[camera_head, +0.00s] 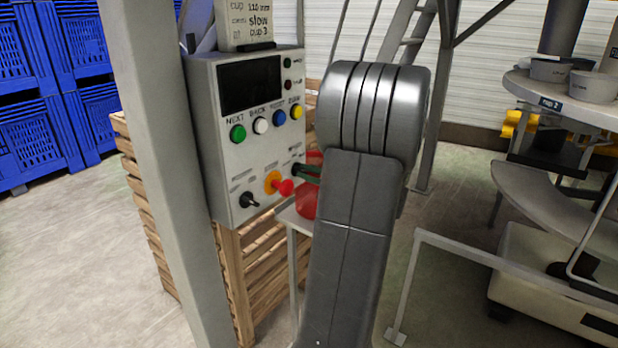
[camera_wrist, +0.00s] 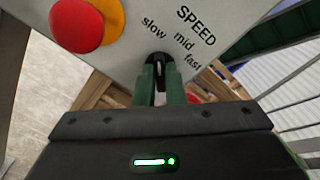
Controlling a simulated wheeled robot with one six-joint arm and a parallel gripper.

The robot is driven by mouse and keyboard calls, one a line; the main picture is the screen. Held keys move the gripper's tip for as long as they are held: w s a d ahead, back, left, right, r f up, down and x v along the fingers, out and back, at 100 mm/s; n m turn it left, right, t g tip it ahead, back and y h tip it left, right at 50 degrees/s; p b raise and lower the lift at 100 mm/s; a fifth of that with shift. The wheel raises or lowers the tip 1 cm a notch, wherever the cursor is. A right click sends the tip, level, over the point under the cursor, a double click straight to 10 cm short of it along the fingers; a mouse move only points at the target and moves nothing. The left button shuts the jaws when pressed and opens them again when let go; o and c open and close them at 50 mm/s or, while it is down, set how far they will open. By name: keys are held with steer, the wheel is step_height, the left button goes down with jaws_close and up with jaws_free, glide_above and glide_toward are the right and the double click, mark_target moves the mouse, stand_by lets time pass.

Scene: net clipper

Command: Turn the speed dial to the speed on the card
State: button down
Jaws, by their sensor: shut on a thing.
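The speed dial (camera_wrist: 158,57) is a small black knob on the panel. In the wrist view the word "SPEED" and the marks "slow", "mid" and "fast" are printed beside it. My gripper (camera_wrist: 160,82) has green fingers shut on the dial from both sides. In the head view my gripper (camera_head: 305,171) reaches the panel's lower right, with the dial mostly hidden. I cannot tell which mark the dial points to.
A red stop button (camera_wrist: 76,26) on a yellow base sits close beside the dial. A black switch (camera_head: 250,201) and several coloured buttons are also on the panel. A grey post (camera_head: 160,150) stands left of the box, wooden crates (camera_head: 240,290) below it.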

steer(key=c, duration=1.5)
jaws_free()
steer(key=shift+d, duration=0.1)
steer(key=v, duration=1.3)
steer(key=shift+s+d+b, duration=0.25)
steer(key=shift+s+b, duration=0.05)
steer(key=shift+b, duration=0.15)
steer(key=p+x, duration=0.1)
steer(key=x, duration=1.3)
